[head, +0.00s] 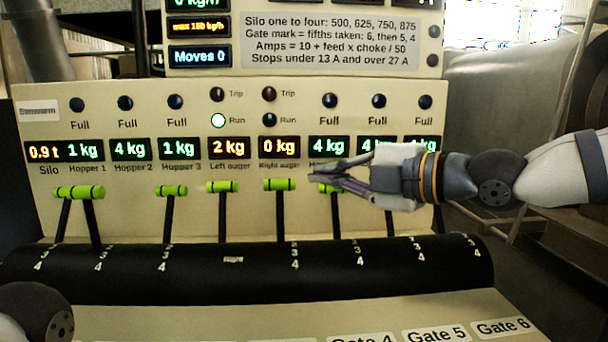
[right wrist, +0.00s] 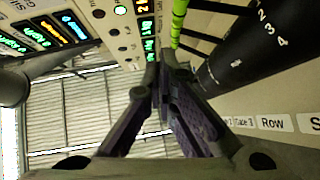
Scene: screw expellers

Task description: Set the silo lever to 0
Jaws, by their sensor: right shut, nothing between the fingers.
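The silo lever (head: 66,192) is the leftmost lever with a bright green handle, below the Silo display (head: 44,152) reading 0.9 t. Its handle stands up close beside the Hopper 1 lever handle (head: 92,192), and its stem runs down to the black drum (head: 250,274). The mark at its foot cannot be read clearly. My right gripper (head: 316,172) is shut and empty in front of the panel, right of the Right auger lever and far from the silo lever. Its closed fingers also show in the right wrist view (right wrist: 160,75). My left gripper is out of view.
More green-handled levers stand in the row: Hopper 3 (head: 171,190), Left auger (head: 222,186) and Right auger (head: 280,184). My right gripper covers part of the levers further right. Gate labels (head: 437,334) line the lower ledge. The space before the left levers is clear.

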